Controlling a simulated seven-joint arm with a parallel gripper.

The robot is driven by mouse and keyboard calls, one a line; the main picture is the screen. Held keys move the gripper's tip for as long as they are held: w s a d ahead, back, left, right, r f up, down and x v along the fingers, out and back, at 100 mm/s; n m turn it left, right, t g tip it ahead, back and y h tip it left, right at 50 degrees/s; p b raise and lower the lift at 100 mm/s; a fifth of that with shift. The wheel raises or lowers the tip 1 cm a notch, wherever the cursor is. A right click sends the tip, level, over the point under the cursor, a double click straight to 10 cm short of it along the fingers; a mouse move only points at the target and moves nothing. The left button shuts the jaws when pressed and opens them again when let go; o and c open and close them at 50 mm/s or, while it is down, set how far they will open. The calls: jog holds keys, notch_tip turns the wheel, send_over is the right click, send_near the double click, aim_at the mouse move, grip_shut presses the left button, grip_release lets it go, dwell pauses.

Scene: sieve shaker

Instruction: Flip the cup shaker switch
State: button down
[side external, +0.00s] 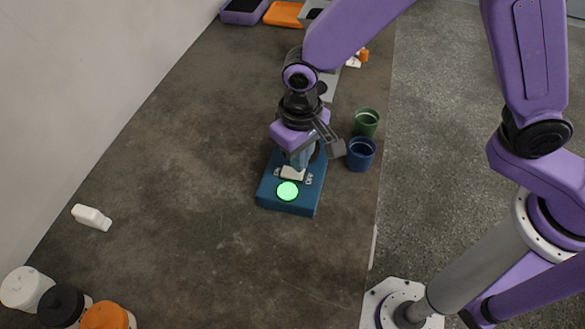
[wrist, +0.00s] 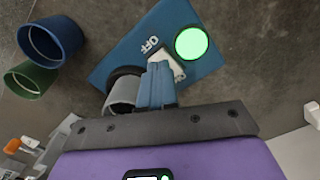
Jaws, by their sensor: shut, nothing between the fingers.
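The cup shaker has a blue base (side external: 291,202) on the table, with a round green light (side external: 288,191) glowing on its top. Its white rocker switch (side external: 293,173) sits just behind the light, between an ON mark on the left and an OFF mark on the right. My gripper (side external: 299,162) points down at the switch, its blue fingers together and empty. In the wrist view the fingertips (wrist: 159,68) overlap part of the switch (wrist: 168,65); I cannot tell whether they touch it. A grey cup-like part with a black ring (wrist: 122,92) shows beside the fingers, partly hidden.
A blue cup (side external: 361,155) and a green cup (side external: 366,123) stand close to the right of the shaker. Several lidded jars (side external: 61,304) stand front left. Trays (side external: 284,14) sit at the back. The table's front middle is clear.

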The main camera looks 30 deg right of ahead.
jog(key=shift+f, duration=0.95)
dwell(0.5)
jog(key=shift+r, duration=3.55)
jog(key=s+d+r+n, duration=0.3)
jog(key=s+d, duration=0.6)
jog(key=d, duration=0.4)
jog(key=s+d+r+n, duration=0.3)
jog(key=s+d+n, duration=0.3)
jog(key=s+d, duration=0.3)
jog(key=d, duration=0.4)
jog(key=shift+s+d+n, duration=0.15)
jog(key=shift+n, duration=0.15)
